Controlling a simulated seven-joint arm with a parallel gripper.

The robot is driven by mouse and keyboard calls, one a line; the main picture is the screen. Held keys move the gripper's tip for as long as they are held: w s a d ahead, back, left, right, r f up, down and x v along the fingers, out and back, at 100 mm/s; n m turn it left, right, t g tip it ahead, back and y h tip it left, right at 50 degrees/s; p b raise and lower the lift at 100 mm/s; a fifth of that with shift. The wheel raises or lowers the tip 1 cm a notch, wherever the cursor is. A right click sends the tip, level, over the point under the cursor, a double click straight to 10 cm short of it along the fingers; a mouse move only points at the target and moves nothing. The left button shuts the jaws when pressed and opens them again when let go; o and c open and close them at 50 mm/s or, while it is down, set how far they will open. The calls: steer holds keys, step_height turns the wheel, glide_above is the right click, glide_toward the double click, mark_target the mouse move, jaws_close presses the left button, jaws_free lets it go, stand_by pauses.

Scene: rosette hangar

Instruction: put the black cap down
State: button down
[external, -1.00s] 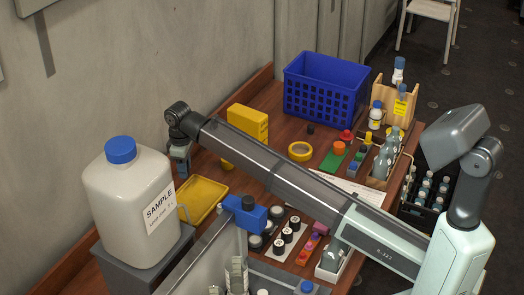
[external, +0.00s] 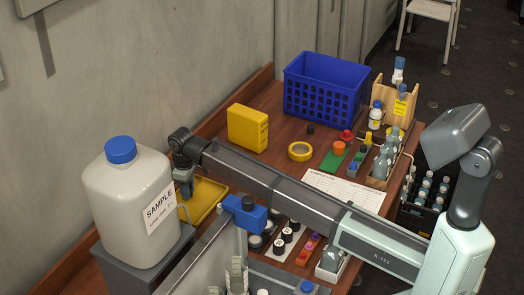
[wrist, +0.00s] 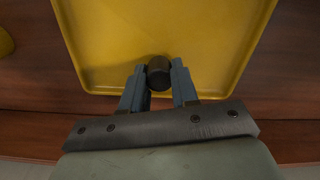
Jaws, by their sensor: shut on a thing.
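The black cap (wrist: 159,72) is held between the fingertips of my gripper (wrist: 158,82) in the wrist view. My gripper is shut on it. The cap is over the near edge of the yellow tray (wrist: 205,30); I cannot tell whether it touches the tray. In the external view my gripper (external: 186,188) points down at the left part of the yellow tray (external: 207,198), next to the sample jug. The cap cannot be made out there.
The large white sample jug (external: 130,205) stands close left of my gripper. A yellow box (external: 247,128), a yellow tape roll (external: 300,151) and a blue crate (external: 325,88) stand behind my arm. A blue clamp (external: 247,213) is right of the tray. The tray's visible floor is empty.

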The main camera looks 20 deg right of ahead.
steer(key=shift+f, duration=0.3)
steer(key=shift+f, duration=0.1)
steer(key=c, duration=0.9)
jaws_free()
steer(key=shift+o, duration=0.2)
step_height(320, 180, up, 12)
steer(key=shift+o, duration=0.5)
